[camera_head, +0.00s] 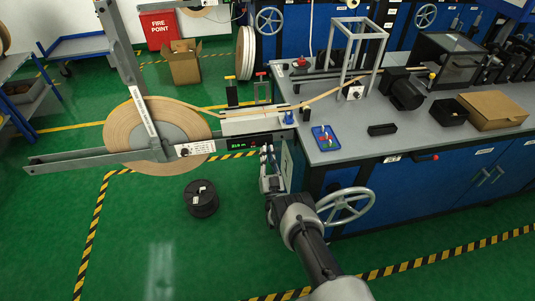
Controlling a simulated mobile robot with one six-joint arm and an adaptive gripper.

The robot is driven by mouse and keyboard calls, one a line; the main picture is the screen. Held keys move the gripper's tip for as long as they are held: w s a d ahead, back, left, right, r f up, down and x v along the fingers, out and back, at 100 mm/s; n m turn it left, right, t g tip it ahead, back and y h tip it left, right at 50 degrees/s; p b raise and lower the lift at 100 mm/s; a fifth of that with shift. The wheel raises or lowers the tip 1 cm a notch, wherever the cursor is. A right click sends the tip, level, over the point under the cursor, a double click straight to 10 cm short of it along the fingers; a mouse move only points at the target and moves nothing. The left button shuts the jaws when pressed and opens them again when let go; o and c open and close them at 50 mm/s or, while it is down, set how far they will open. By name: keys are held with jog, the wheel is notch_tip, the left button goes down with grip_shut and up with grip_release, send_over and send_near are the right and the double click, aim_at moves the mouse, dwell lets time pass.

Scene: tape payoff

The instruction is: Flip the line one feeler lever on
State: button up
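A tape payoff unit with a large tan tape reel (120,125) stands at the left of the bench. Two small upright levers stand behind its white guide block (245,126): a yellow-topped lever (231,92) and a red-topped lever (262,86). I cannot read which one is line one or whether either is on. My gripper (267,151) is at the front right of the unit, just below the guide block and beside the green display (237,142). It is apart from both coloured levers. Its fingers are too small to tell open from shut.
A grey bench (350,185) with a handwheel (345,207) is right of my arm. A metal frame (355,60) and blue tray (326,137) stand on it. A black spool (201,198) lies on the green floor. The long grey payoff arm (122,55) rises at upper left.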

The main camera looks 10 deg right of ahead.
jog(key=o, duration=0.3)
jog(key=shift+r, duration=0.1)
jog(key=shift+o, duration=0.2)
jog(key=v, duration=0.7)
jog(key=shift+s, duration=0.25)
